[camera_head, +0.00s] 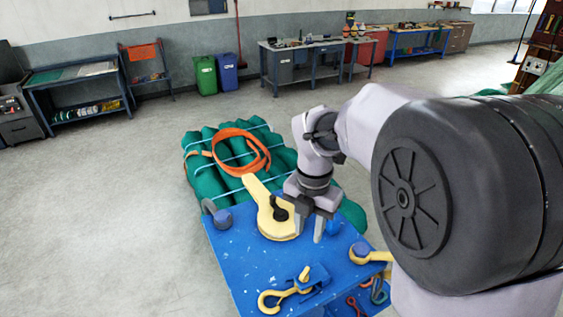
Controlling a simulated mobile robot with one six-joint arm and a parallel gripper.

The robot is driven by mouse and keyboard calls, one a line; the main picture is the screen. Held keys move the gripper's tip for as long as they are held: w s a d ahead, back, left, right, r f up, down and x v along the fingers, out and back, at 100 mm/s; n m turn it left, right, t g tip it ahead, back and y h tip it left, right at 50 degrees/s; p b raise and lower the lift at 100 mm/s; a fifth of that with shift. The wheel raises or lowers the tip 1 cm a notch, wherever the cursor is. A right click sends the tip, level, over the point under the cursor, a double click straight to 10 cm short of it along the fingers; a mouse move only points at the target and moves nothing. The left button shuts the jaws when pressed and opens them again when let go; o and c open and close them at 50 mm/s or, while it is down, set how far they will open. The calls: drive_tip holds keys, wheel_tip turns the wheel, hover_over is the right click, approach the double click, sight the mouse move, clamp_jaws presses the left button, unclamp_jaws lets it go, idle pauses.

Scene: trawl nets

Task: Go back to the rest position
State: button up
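My gripper (310,232) points down over the blue table (235,254). Its two fingers are apart, with nothing seen between them. It is just right of a yellow block with a dark fitting (272,220), lying on the table. I cannot tell whether a finger touches the block. My arm reaches in from the right and covers part of the table and what lies behind it.
Behind lie bundled green nets (205,165) with an orange strap (240,138). Open floor (100,210) is at left.

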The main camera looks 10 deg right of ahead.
drive_tip(key=s+a+f+m+t+b, duration=0.1)
drive_tip(key=s+f+m+t+b, duration=0.1)
drive_tip(key=s+f+m+b, duration=0.4)
drive_tip(key=s+a+f+m+t+y+b, duration=0.1)
drive_tip(key=s+f+m+b, duration=0.5)
drive_tip(key=f+m+b, duration=0.6)
drive_tip(key=s+a+f+m+t+y+b, duration=0.1)
drive_tip(key=s+f+m+b, duration=0.5)
drive_tip(key=m+b, duration=0.8)
wheel_tip(320, 180, down, 4)
drive_tip(key=a+t+b, duration=0.1)
drive_tip(key=b, duration=0.2)
drive_tip(key=shift+r+t+b, duration=0.15)
drive_tip(key=shift+t+b, duration=0.15)
drive_tip(key=shift+t, duration=0.1)
drive_tip(key=shift+o, duration=0.5)
